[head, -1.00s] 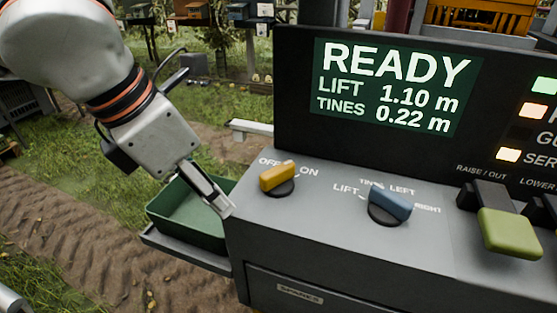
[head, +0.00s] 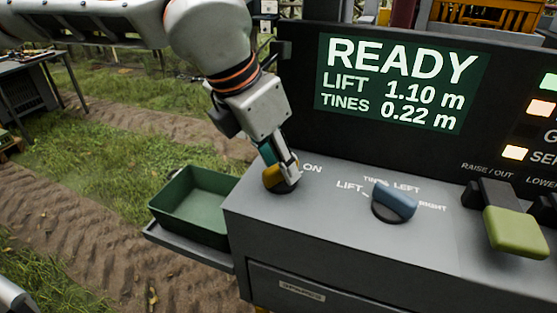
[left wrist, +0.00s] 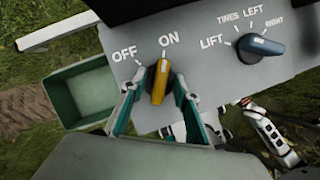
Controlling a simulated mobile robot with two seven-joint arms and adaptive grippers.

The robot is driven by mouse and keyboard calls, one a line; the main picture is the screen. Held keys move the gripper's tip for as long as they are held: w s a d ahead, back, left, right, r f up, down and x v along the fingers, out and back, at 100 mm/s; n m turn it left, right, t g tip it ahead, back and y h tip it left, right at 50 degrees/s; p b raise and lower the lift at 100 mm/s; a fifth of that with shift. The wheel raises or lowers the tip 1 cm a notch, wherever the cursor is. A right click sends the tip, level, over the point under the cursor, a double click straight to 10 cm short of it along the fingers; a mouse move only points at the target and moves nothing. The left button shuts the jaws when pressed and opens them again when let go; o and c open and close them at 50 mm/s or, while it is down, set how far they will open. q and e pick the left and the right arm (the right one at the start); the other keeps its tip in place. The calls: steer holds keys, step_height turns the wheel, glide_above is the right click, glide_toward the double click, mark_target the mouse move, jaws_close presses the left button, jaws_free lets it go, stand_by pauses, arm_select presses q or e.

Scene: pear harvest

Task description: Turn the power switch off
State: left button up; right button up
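The power switch is a yellow rotary knob (head: 272,178) on the grey console's top, marked OFF and ON. In the left wrist view the knob (left wrist: 158,82) points up towards the ON label. My left gripper (head: 285,178) is down at the knob and hides the OFF label in the head view. In the left wrist view its fingers (left wrist: 158,95) stand apart, one on each side of the knob. A narrow gap shows at the left finger; contact at the right finger is unclear. My right gripper is not seen.
A blue selector knob (head: 394,202) with LIFT and TINES labels is to the right. A green lever handle (head: 515,232) is farther right. The dark display (head: 400,85) behind reads READY. A green tray (head: 195,222) hangs at the console's left side.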

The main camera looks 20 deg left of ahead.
arm_select(q)
jaws_close()
steer(key=shift+n, duration=0.3)
steer(key=shift+s+d+n+y, duration=0.15)
steer(key=shift+n+y, duration=0.35)
steer(key=shift+n, duration=0.5)
steer(key=shift+n+t+y, duration=0.3)
steer(key=shift+n, duration=0.5)
steer(key=n+y, duration=0.1)
steer(key=n, duration=0.2)
steer(key=n+y, duration=0.1)
steer(key=n, duration=0.2)
steer(key=shift+d, duration=0.15)
steer(key=shift+n+y, duration=0.4)
steer(key=shift+n, duration=0.4)
